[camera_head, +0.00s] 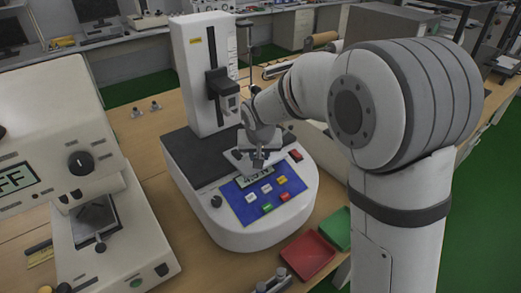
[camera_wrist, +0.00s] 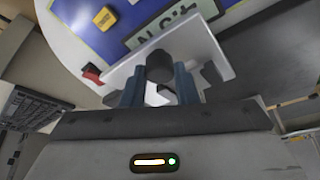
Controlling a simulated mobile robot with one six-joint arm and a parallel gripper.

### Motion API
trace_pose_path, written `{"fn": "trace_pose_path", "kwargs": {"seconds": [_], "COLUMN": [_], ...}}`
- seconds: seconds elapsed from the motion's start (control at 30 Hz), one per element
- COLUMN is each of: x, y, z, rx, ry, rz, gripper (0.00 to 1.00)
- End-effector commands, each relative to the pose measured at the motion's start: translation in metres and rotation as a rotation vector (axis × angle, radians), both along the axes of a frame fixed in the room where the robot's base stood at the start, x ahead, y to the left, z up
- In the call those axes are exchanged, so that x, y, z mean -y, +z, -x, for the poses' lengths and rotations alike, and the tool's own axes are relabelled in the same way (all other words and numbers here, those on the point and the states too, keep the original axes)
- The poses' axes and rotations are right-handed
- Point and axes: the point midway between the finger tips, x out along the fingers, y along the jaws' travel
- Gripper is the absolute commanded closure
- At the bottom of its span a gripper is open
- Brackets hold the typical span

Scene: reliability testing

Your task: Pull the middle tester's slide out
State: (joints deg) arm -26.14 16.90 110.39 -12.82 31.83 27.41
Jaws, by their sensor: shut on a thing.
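The middle tester (camera_head: 250,232) is a white machine with a rounded base, an upright column and a blue button panel (camera_head: 282,188). My gripper (camera_head: 259,160) is at the front of its dark bed, just above the panel. In the wrist view, my gripper (camera_wrist: 160,85) is shut on a dark round knob (camera_wrist: 160,66), one finger on each side. The knob stands at a white slide plate (camera_wrist: 203,48), which also shows in the head view beside the fingers (camera_head: 236,158). The plate and fingers partly hide the display (camera_wrist: 165,25). How far out the slide is, I cannot tell.
Another white tester (camera_head: 120,235) stands at the left. A red tray (camera_head: 308,256) and a green tray (camera_head: 337,228) lie at the front right of the middle tester. Two small metal parts (camera_head: 146,109) stand on the bench behind. My arm hides part of the right side.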

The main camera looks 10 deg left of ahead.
Motion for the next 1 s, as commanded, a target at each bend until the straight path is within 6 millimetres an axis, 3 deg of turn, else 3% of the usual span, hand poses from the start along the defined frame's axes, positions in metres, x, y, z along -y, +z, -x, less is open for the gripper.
{"fn": "trace_pose_path", "kwargs": {"seconds": [0.33,0.37,0.6,0.87,1.0], "x": [-0.003,-0.004,-0.005,-0.005,-0.004], "y": [0.0,0.0,0.0,0.002,0.016], "z": [0.005,0.005,0.005,0.005,0.011], "rx": [-0.001,-0.001,-0.001,0.001,0.004], "ry": [0.011,0.011,0.013,0.014,0.014], "rz": [-0.002,-0.002,-0.001,-0.001,-0.002], "gripper": [1.0,0.71,0.51,0.51,0.51]}}
